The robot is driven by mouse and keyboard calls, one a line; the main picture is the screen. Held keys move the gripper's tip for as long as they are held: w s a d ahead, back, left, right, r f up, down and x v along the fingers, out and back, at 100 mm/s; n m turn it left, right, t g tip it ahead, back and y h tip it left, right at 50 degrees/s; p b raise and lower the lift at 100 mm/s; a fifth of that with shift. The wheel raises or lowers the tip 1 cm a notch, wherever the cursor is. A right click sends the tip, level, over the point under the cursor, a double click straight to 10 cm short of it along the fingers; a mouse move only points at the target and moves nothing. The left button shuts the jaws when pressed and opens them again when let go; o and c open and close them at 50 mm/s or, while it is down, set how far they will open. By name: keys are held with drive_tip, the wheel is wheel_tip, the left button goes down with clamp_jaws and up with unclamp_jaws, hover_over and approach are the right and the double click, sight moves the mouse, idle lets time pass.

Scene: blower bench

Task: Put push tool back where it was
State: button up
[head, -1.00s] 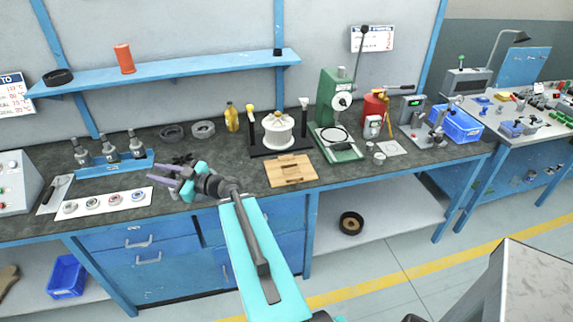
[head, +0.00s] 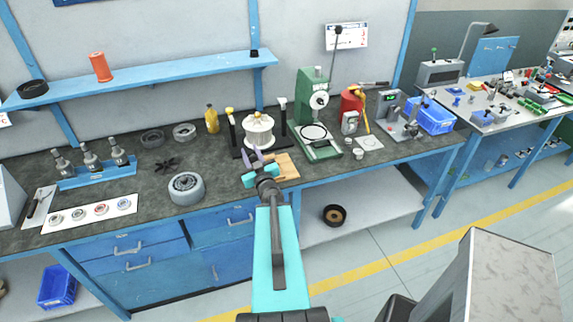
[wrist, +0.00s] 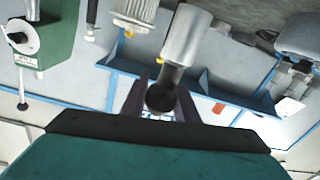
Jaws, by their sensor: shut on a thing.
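My gripper (head: 255,165) is above the front of the bench, in front of the wooden block and the white-wheel stand. In the wrist view, its two purple fingers (wrist: 161,103) are closed around the dark round end of a grey cylindrical piece, apparently the push tool (wrist: 186,38). The tool points away from the gripper. In the head view I cannot make the tool out at the fingers. The slotted wooden block (head: 286,168) lies on the bench, partly hidden by my gripper.
A grey round housing (head: 186,188) and a black fan wheel (head: 166,164) stand to the left. The white-wheel stand (head: 259,131) and the green press (head: 313,105) are behind the block. A white strip with several rings (head: 92,211) lies at left. Bench between strip and housing is clear.

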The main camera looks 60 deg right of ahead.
drive_tip(key=s+d+f+m+g+h, duration=0.1)
drive_tip(key=s+d, duration=0.1)
drive_tip(key=s, duration=0.2)
drive_tip(key=s+d+f+m+g+h+p, duration=0.1)
drive_tip(key=s+d+g+h, duration=0.1)
drive_tip(key=s, duration=0.3)
drive_tip(key=shift+s+d+f+m, duration=0.15)
drive_tip(key=shift+d+f+m, duration=0.15)
drive_tip(key=shift+d, duration=0.1)
